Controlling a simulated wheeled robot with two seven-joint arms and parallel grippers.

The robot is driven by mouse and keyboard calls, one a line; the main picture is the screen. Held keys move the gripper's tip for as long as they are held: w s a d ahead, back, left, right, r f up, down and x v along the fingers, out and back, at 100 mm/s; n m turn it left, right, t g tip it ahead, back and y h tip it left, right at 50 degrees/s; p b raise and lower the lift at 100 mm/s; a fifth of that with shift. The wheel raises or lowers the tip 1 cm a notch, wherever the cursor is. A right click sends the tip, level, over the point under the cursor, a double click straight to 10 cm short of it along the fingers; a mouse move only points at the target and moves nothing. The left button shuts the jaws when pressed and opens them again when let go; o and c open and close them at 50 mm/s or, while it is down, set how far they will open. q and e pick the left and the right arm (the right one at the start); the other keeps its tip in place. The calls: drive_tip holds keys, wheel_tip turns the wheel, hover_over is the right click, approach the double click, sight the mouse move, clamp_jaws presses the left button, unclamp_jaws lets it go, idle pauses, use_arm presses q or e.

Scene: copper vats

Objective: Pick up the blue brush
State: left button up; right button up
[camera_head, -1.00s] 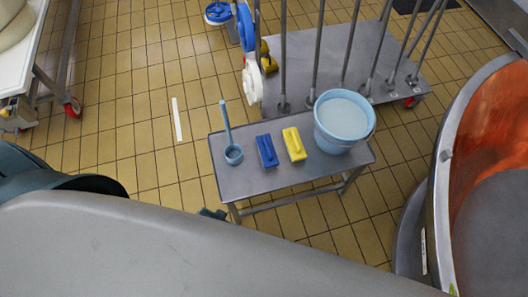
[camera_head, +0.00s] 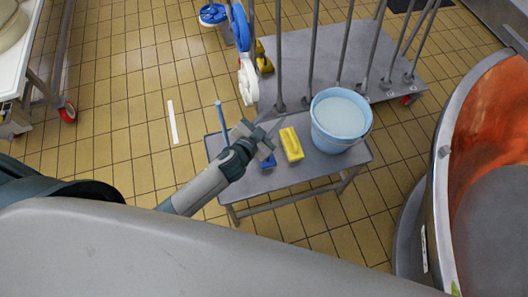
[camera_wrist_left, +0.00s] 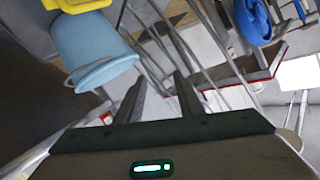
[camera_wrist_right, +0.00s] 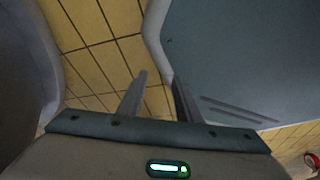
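The blue brush (camera_head: 268,161) lies on the small grey table (camera_head: 245,190), partly hidden behind my left gripper in the head view. My left gripper (camera_head: 277,135) is over the table's left part, near the brush. Its fingers stand apart with nothing between them in the left wrist view (camera_wrist_left: 158,88). I cannot tell its exact height above the brush. My right gripper (camera_wrist_right: 158,85) is open and empty in the right wrist view, and is outside the head view.
A yellow brush (camera_head: 291,145) lies just right of the blue one. A light blue bucket (camera_head: 340,118) stands at the table's right end. A blue ladle (camera_head: 221,118) is mostly hidden by my gripper. Behind stands a trolley (camera_head: 345,50) with upright poles. A copper vat (camera_head: 490,140) is at right.

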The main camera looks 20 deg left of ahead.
use_arm(q)
drive_tip(key=w+d+r+m+h, duration=0.2)
drive_tip(key=d+r+m+h, duration=0.55)
drive_tip(key=d+r, duration=0.3)
drive_tip(key=s+d+r+m+g+h, duration=0.2)
drive_tip(key=s+d+m+g+h, duration=0.2)
drive_tip(key=d+m+g+h, duration=0.25)
drive_tip(key=s+a+f+m+g+y+b, duration=0.1)
drive_tip(key=s+a+f+m+g+y, duration=0.3)
drive_tip(key=a+f+m+g+y, duration=0.5)
drive_tip(key=w+a+f+t+y, duration=0.1)
drive_tip(key=w+a+y, duration=0.1)
drive_tip(key=a, duration=0.4)
drive_tip(key=w+a+f+n+t+y, duration=0.1)
drive_tip(key=a+f+y, duration=0.1)
drive_tip(key=a+y, duration=0.2)
drive_tip(key=a, duration=0.3)
drive_tip(key=shift+w+a+f+y, duration=0.15)
drive_tip(key=shift+w+f+y, duration=0.15)
drive_tip(key=shift+w+y, duration=0.1)
use_arm(e)
drive_tip(key=w, duration=0.1)
drive_tip(key=w+a, duration=0.1)
drive_tip(key=w, duration=0.1)
drive_tip(key=shift+w+a+t, duration=0.1)
drive_tip(key=shift+a+t, duration=0.05)
drive_tip(key=shift+t, duration=0.15)
